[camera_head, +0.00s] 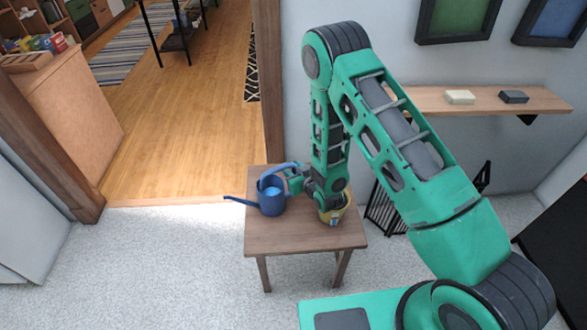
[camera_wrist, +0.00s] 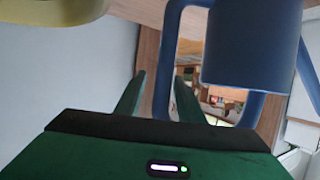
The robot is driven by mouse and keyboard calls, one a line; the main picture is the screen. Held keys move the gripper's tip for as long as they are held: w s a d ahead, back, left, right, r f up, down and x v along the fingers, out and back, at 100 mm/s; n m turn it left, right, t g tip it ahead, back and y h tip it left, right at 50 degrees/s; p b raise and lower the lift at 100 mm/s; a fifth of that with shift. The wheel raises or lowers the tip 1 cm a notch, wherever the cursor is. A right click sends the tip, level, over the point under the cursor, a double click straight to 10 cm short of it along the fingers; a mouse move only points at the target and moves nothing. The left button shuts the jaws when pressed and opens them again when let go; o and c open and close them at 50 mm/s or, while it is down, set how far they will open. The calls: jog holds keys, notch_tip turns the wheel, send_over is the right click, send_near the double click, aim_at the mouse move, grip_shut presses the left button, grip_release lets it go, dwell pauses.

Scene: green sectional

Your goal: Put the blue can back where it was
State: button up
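The blue can (camera_head: 271,203) is a watering can with a long spout to the left and an arched handle. It stands upright on a small wooden table (camera_head: 300,238). My gripper (camera_head: 293,181) is at the right side of the can, by its handle. In the wrist view the can (camera_wrist: 250,45) fills the upper right. Its handle (camera_wrist: 169,65) runs down between the two green fingers of my gripper (camera_wrist: 160,98). The fingers stand apart, with visible space around the handle. Whether either finger touches it is not clear.
A yellow pot (camera_head: 332,214) stands on the same table, right of the can and partly behind my arm. It also shows at the wrist view's upper left (camera_wrist: 50,15). A wall shelf (camera_head: 480,100) holds two small blocks. Free floor (camera_head: 160,260) lies left of the table.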

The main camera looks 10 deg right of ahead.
jog(key=v, duration=1.2)
jog(key=shift+w+r, duration=0.1)
